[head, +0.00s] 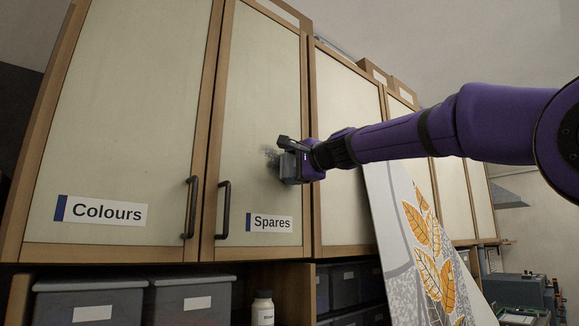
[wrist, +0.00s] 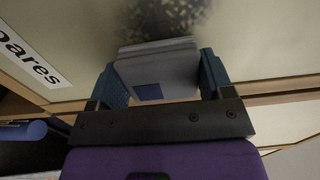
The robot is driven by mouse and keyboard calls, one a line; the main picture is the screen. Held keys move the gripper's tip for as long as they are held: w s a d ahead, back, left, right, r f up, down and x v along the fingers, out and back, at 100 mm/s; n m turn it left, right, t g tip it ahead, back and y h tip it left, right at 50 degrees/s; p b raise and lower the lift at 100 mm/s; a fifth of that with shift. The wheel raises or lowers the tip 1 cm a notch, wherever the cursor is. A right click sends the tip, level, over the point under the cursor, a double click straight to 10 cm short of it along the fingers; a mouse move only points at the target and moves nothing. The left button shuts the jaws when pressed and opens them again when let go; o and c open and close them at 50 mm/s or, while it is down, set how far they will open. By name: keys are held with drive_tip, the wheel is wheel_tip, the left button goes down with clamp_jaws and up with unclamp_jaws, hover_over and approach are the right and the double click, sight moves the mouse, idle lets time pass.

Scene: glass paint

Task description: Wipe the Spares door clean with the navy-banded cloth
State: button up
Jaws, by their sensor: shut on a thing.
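The Spares door (head: 257,105) is a pale panel in a wooden frame with a dark handle. Its Spares label (head: 269,223) is near the bottom. A dark grey speckled smudge (head: 270,153) is on the door just left of my gripper (head: 292,163). The smudge also shows at the top of the wrist view (wrist: 165,18). My gripper is shut on a folded grey cloth (wrist: 165,70) with a navy patch, held between its blue-green fingers. The cloth is at the door's right side, against or very near the panel; I cannot tell if it touches. Part of the smudge may be hidden behind it.
The Colours door (head: 125,110) is to the left. Below are grey bins (head: 88,303) and a white bottle (head: 263,308). A panel with orange leaves (head: 425,240) leans below my arm at the right. Boxes (head: 375,72) sit on top of the cabinets.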

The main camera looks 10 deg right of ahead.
sight(255, 152)
drive_tip(key=shift+a, duration=0.1)
drive_tip(key=shift+s+a, duration=0.95)
drive_tip(key=shift+a, duration=0.4)
drive_tip(key=shift+s+a, duration=0.9)
drive_tip(key=shift+a, duration=0.5)
drive_tip(key=shift+s+a, duration=0.95)
drive_tip(key=shift+a, duration=0.4)
drive_tip(key=shift+r, duration=1.2)
drive_tip(key=shift+w+d, duration=0.95)
drive_tip(key=shift+d, duration=0.45)
drive_tip(key=shift+w+d, duration=0.95)
drive_tip(key=shift+d, duration=0.45)
drive_tip(key=shift+w+d, duration=0.95)
drive_tip(key=shift+d, duration=0.45)
drive_tip(key=shift+s+a, duration=0.95)
drive_tip(key=shift+a, duration=0.5)
drive_tip(key=shift+s+a, duration=0.95)
drive_tip(key=shift+a, duration=0.45)
drive_tip(key=shift+s+a, duration=0.95)
drive_tip(key=shift+a, duration=0.5)
drive_tip(key=shift+d, duration=0.1)
drive_tip(key=shift+v, duration=3)
drive_tip(key=shift+d, duration=0.1)
